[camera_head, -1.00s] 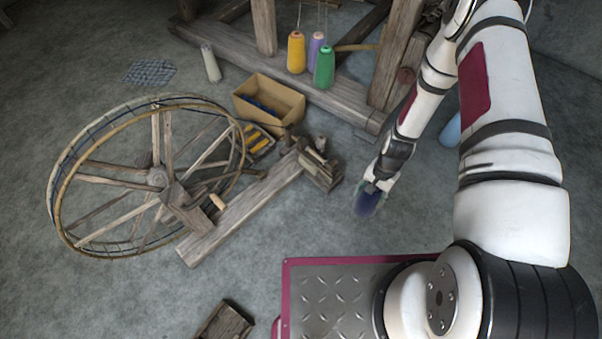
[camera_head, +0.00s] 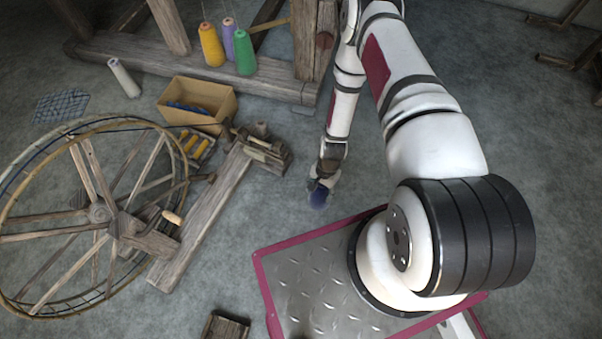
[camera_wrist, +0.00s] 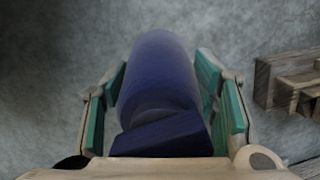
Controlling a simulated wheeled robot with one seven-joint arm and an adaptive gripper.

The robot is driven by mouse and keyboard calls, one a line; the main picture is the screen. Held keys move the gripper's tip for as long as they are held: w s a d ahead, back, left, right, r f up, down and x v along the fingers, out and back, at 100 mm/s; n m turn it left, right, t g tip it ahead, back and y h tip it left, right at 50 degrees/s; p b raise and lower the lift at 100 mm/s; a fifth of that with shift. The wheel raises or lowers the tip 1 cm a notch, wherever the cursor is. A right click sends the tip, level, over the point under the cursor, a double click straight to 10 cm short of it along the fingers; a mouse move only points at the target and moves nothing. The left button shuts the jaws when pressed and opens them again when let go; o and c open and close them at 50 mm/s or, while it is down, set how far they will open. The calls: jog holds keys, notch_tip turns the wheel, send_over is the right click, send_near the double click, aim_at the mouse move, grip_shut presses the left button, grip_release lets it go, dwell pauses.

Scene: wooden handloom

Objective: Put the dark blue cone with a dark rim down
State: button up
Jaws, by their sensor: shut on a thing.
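The dark blue cone (camera_head: 318,195) hangs from my gripper (camera_head: 320,184) over the grey floor, to the right of the spinning wheel's wooden beam. In the wrist view the dark blue cone (camera_wrist: 160,80) lies between the green-padded fingers of my gripper (camera_wrist: 165,95), with its length pointing away from the camera. My gripper is shut on it. I cannot tell how far it is above the floor. Its dark rim is not clearly seen.
The spinning wheel (camera_head: 98,213) stands at left. Behind it are a cardboard box (camera_head: 222,104) and a white cone (camera_head: 124,78). Yellow (camera_head: 211,45), purple (camera_head: 229,30) and green cones (camera_head: 245,53) stand on the loom's beam (camera_head: 280,88). Bare floor lies around my gripper.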

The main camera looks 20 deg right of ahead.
jog(key=w+a+f+b, duration=0.2)
jog(key=w+f+b, duration=0.2)
jog(key=w, duration=0.6)
jog(key=shift+f+b, duration=0.25)
jog(key=shift+b, duration=0.55)
jog(key=shift+f, duration=0.15)
jog(key=o, duration=1.5)
jog(key=shift+c, duration=0.2)
